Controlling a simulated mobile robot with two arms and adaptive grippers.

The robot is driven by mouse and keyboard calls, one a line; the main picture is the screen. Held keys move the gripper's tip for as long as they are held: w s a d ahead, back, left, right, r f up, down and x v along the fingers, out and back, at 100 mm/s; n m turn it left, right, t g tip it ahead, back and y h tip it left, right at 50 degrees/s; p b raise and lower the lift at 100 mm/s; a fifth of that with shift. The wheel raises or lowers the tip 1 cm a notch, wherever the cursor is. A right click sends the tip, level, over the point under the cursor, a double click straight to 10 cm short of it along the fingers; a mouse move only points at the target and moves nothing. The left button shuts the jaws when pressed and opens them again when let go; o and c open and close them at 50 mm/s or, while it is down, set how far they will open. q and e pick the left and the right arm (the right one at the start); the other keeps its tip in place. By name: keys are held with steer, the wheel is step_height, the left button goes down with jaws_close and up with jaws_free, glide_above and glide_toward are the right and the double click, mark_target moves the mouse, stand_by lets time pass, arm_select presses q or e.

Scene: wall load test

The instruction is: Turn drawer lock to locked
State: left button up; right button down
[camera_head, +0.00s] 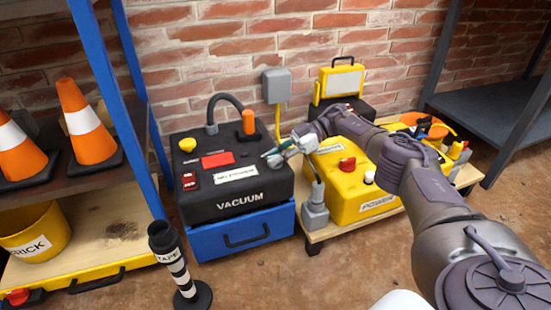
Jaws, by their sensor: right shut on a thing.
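My right arm comes in from the right, and its gripper (279,153) is at the right side of the black vacuum unit (262,192), near its top edge. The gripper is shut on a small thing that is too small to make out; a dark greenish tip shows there. The vacuum unit stands on a blue drawer box (240,235) with a dark handle, and the drawer looks closed. A red knob (17,297) sits by the yellow-edged drawer at the lower left. I cannot tell which part is the drawer lock. My left gripper is not in view.
A yellow power unit (365,205) stands on a low wooden platform behind my right arm. A striped tape post (178,265) stands in front of the vacuum. Blue-framed shelving with orange cones (88,135) is at left. Floor is clear in the middle foreground.

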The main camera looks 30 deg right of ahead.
steer(key=shift+a, duration=0.1)
steer(key=c, duration=1.1)
jaws_free()
step_height(320, 180, up, 10)
steer(key=shift+r, duration=0.1)
